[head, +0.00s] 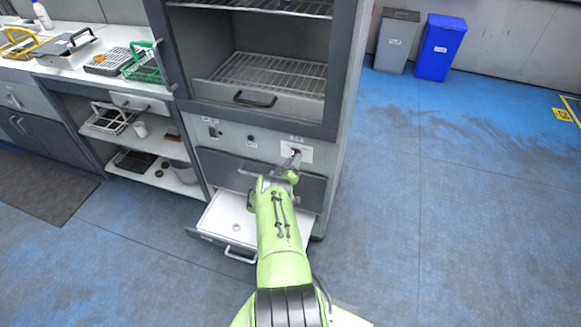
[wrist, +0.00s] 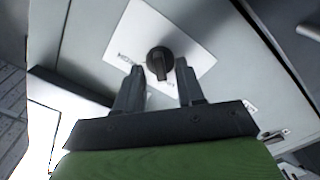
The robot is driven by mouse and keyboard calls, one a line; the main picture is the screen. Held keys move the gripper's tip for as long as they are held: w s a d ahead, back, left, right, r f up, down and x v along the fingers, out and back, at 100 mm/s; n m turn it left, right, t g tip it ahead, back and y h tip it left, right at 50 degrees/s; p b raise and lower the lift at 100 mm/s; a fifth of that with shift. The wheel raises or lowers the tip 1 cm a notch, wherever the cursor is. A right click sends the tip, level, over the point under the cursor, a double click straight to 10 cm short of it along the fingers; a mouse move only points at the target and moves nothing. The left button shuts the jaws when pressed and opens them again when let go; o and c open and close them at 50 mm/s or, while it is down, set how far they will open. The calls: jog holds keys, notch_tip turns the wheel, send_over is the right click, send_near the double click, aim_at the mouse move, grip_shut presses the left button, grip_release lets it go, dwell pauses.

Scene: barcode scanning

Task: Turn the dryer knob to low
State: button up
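The dryer knob (wrist: 160,62) is a round black dial with a raised grip bar on a white label plate (wrist: 193,40) on the dryer's front panel. In the wrist view my gripper (wrist: 159,75) is open, with one finger on each side of the knob's lower part. I cannot tell whether the fingers touch it. In the head view my gripper (head: 294,160) is at the white plate (head: 305,152) on the right of the panel, and mostly hides the knob. The dryer (head: 258,111) is a tall grey cabinet with wire racks inside. The knob's setting marks are too small to read.
An open white drawer (head: 226,222) sticks out below my gripper, with a closed drawer front (head: 222,168) above it. A counter (head: 75,65) with baskets stands at left. Grey (head: 397,40) and blue (head: 440,47) bins stand at back right. The floor at right is clear.

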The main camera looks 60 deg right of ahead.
jog(key=s+a+p, duration=0.2)
jog(key=a+p, duration=0.3)
jog(key=a, duration=1)
jog(key=shift+s+a+p, duration=0.2)
jog(key=shift+p, duration=0.2)
